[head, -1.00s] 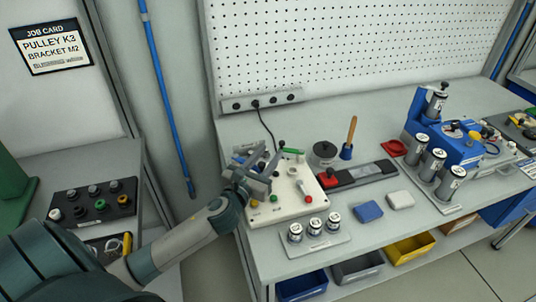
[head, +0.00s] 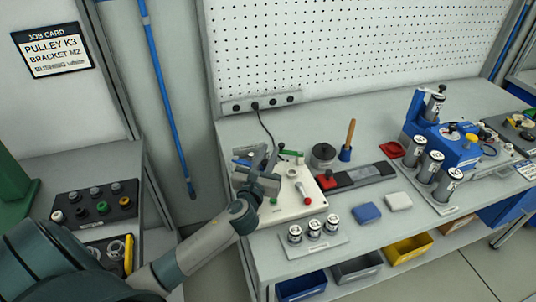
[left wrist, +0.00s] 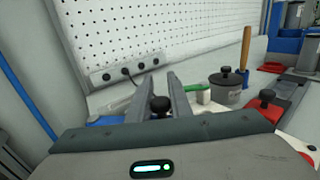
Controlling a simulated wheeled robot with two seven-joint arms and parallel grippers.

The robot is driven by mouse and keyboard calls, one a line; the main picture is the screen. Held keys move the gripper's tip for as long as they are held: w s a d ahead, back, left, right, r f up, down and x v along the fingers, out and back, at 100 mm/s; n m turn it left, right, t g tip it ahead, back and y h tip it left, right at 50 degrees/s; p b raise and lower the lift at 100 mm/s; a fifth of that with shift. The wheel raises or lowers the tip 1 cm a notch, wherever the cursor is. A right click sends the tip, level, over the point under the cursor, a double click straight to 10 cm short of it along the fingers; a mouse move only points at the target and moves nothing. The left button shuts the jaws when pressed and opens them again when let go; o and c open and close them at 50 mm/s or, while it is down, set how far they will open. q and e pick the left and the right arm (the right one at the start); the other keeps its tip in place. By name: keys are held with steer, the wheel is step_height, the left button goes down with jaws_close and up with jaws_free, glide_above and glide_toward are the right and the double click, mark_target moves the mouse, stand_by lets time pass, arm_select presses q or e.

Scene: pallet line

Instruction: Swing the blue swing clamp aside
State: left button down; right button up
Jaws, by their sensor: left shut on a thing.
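The white fixture plate (head: 298,207) lies on the bench with the blue swing clamp (head: 242,162) at its back left; my gripper hides part of the clamp. In the left wrist view a bit of blue (left wrist: 105,121) shows just left of the fingers. My left gripper (head: 268,158) is over the plate's left part. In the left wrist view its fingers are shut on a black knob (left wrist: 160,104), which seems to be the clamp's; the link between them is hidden. My right gripper is not in view.
A dark round pot (head: 323,155) is to the right. Labelled cylinders (head: 314,228) stand in front. A power strip (head: 260,103) is behind.

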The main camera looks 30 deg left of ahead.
arm_select(q)
steer(key=shift+w+a+n+g+y+p, duration=0.2)
steer(key=shift+w+a+n+g+y, duration=0.2)
steer(key=shift+n+y, duration=0.35)
steer(key=shift+w+a+n+g+y+p, duration=0.2)
steer(key=shift+w+n+g+y, duration=0.25)
steer(key=shift+y, duration=0.5)
steer(key=c, duration=1.7)
jaws_free()
steer(key=shift+o, duration=0.2)
steer(key=b+v, duration=0.1)
steer(key=v, duration=0.7)
steer(key=b+v, duration=0.2)
steer(key=v, duration=0.6)
steer(key=shift+s+d+f+b, duration=0.1)
steer(key=shift+s+f+b, duration=0.05)
steer(key=shift+f+b, duration=0.15)
steer(key=shift+s+d+r, duration=0.1)
steer(key=shift+s+d, duration=0.1)
steer(key=shift+s, duration=0.3)
